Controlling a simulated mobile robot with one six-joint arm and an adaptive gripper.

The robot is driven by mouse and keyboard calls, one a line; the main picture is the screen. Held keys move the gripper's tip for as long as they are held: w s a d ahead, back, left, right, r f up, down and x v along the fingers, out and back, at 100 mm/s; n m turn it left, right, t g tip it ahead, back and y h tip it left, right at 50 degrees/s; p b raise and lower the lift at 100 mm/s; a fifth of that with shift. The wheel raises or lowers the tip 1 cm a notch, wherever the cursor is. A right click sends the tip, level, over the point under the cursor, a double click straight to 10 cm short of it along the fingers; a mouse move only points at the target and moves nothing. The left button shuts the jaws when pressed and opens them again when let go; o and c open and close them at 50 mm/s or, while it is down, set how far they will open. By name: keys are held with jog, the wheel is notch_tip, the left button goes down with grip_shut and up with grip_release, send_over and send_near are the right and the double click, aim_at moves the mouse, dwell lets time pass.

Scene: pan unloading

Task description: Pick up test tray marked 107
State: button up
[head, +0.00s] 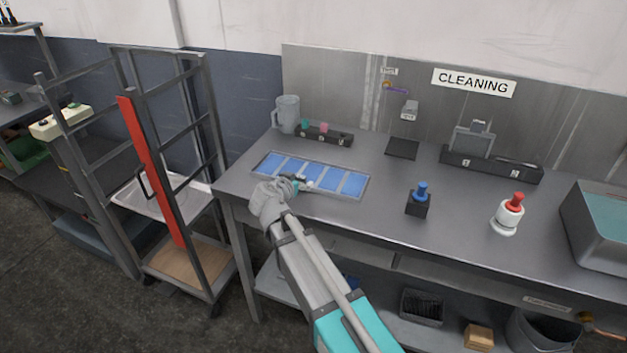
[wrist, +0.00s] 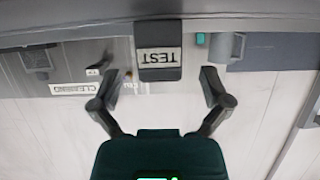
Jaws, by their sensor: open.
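A flat tray with several blue panels (head: 268,160) lies on the grey bench at the left. No 107 marking is readable on it. My gripper (head: 298,183) is over the tray's near side in the head view. In the wrist view, which is upside down, my gripper (wrist: 160,82) is open, with one finger on each side of a dark block labelled TEST (wrist: 159,62). The fingers look apart from the block. I cannot tell whether this block belongs to the tray.
A grey mug (head: 288,112) and a dark rack (head: 330,138) with small coloured pieces stand behind the tray. A blue-topped stamp-like item (head: 419,200) and a red-topped item (head: 509,215) stand to the right. A metal rack cart (head: 205,150) stands left of the bench.

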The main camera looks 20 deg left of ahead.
jog(key=shift+b+x, duration=0.3)
jog(key=shift+x, duration=0.9)
jog(key=shift+c, duration=0.2)
grip_shut()
jog(key=shift+r, duration=0.2)
notch_tip(320, 180, up, 2)
jog(key=p, duration=0.2)
jog(key=shift+r+p, duration=0.1)
jog(key=shift+p, duration=0.25)
jog(key=s+d+r+p, duration=0.2)
jog(key=s+r+p, duration=0.3)
jog(key=s, duration=0.1)
jog(key=s+d+r+p, duration=0.2)
jog(key=s+r+p, duration=0.3)
jog(key=s, duration=0.2)
jog(key=shift+d+r, duration=0.25)
jog(key=shift+d, duration=0.1)
